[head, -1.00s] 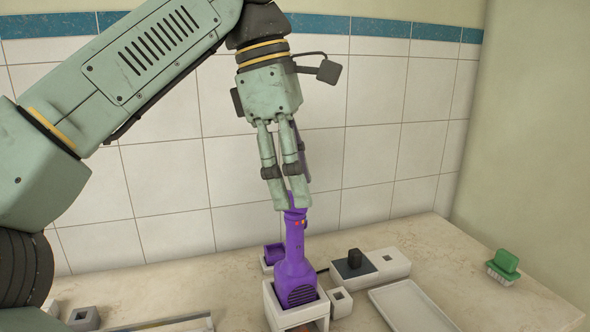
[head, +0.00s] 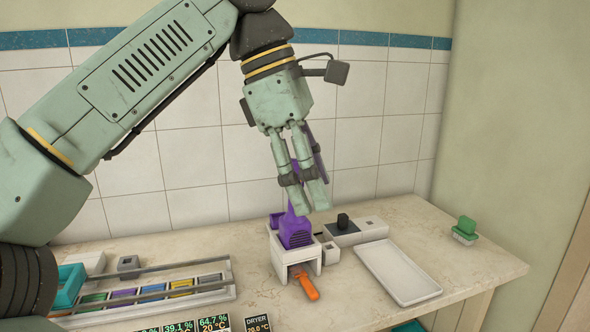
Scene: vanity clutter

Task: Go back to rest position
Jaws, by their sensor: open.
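A purple hair dryer (head: 296,230) stands in a white holder (head: 285,263) on the counter, its grilled end down in the holder. My gripper (head: 314,203) is above and in front of it, with its fingers pointing down. The fingers are open and nothing is seen between them. They hide part of the dryer's upper end, and a purple part (head: 325,160) shows behind them. I cannot tell from this angle how far the fingertips are from the dryer.
A white tray (head: 398,274) and a white box with a black knob (head: 343,222) are to the right. A green brush (head: 465,229) is near the right edge. An orange-handled item (head: 306,284) pokes from under the holder. A rack of coloured compartments (head: 150,292) is at left.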

